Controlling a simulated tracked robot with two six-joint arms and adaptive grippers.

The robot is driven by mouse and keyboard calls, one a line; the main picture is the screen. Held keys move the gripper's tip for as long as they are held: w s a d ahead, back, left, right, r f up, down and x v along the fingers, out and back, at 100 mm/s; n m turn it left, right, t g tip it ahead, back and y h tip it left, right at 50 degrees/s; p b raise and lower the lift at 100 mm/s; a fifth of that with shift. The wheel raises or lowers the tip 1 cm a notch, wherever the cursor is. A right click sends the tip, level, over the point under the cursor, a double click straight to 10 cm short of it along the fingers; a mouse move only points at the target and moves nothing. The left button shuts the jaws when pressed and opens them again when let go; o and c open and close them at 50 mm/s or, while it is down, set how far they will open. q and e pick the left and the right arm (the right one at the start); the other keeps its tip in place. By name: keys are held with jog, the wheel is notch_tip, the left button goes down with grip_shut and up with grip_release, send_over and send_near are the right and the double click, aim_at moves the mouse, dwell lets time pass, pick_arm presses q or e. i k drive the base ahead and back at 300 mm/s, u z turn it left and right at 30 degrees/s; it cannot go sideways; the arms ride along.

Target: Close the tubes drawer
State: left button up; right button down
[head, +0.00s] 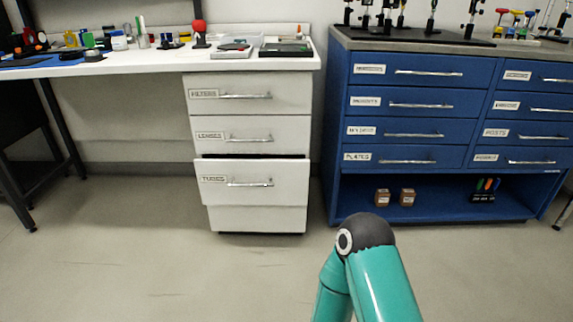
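The tubes drawer (252,190) is the bottom labelled drawer of the white cabinet, left of centre in the head view. Its front stands out from the cabinet, with a dark gap along its top edge, so it is partly open. It has a horizontal metal bar handle (250,184) and a "TUBES" label at its left. The filters drawer (250,95) and the lenses drawer (250,134) above it are shut. A teal arm of mine comes in from the bottom, right of centre, with its dark joint uppermost. Neither gripper is in view.
A white bench top (140,60) with optics parts spans the cabinet. A blue drawer cabinet (420,115) stands to the right, with small brown boxes on its lower shelf. A black table leg (62,125) is at left. The floor (170,260) in front is clear.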

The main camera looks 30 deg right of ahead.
aim_at(223, 180)
jog(key=i, duration=0.95)
jog(key=u, duration=0.05)
